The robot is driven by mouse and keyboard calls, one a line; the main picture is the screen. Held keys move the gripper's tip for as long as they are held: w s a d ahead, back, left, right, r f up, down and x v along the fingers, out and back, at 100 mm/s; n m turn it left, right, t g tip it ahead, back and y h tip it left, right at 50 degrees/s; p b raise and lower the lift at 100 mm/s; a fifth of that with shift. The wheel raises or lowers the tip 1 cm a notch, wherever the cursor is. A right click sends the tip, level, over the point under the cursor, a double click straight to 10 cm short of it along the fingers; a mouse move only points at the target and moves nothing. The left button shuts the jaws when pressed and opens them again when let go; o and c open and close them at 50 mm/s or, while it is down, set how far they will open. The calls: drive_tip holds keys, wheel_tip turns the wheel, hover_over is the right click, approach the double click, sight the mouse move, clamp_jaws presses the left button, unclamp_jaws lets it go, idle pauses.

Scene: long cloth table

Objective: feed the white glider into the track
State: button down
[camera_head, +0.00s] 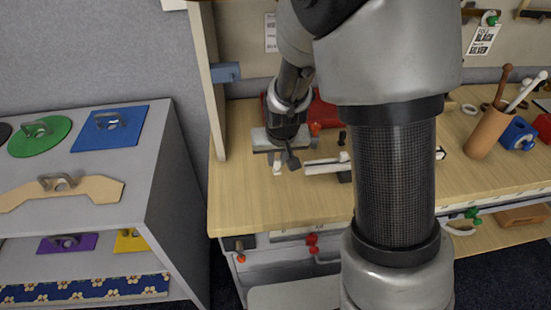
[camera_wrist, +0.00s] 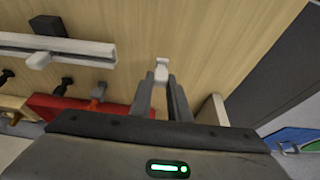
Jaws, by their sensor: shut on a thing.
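My gripper (camera_wrist: 160,86) is shut on the small white glider (camera_wrist: 161,68), which sticks out past the fingertips in the wrist view. In the head view my gripper (camera_head: 277,158) holds the glider (camera_head: 277,169) over the left part of the wooden table. The white track (camera_wrist: 85,46) is a straight rail, left of the glider in the wrist view and apart from it. In the head view the track (camera_head: 320,168) lies just right of my gripper; my arm hides the area beyond it. A small white block (camera_wrist: 38,61) sits at the track's side.
A black block (camera_wrist: 47,26) adjoins the track. A wooden side panel (camera_head: 212,90) bounds the table's left. The tabletop (camera_head: 255,205) in front is clear. A brown cup (camera_head: 487,133) stands at the right.

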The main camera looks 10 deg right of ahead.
drive_tip(key=d+b, duration=0.2)
drive_tip(key=d, duration=0.1)
drive_tip(key=shift+d+f, duration=0.15)
drive_tip(key=shift+d, duration=0.05)
drive_tip(key=shift+d+b, duration=0.45)
drive_tip(key=shift+d, duration=0.55)
idle(1.2)
drive_tip(key=shift+d+b, duration=0.1)
drive_tip(key=shift+b, duration=0.2)
drive_tip(key=shift+d, duration=0.35)
drive_tip(key=shift+d+b, duration=2.25)
drive_tip(key=shift+d, duration=2.1)
drive_tip(key=c, duration=1.6)
unclamp_jaws()
drive_tip(key=shift+r, duration=0.2)
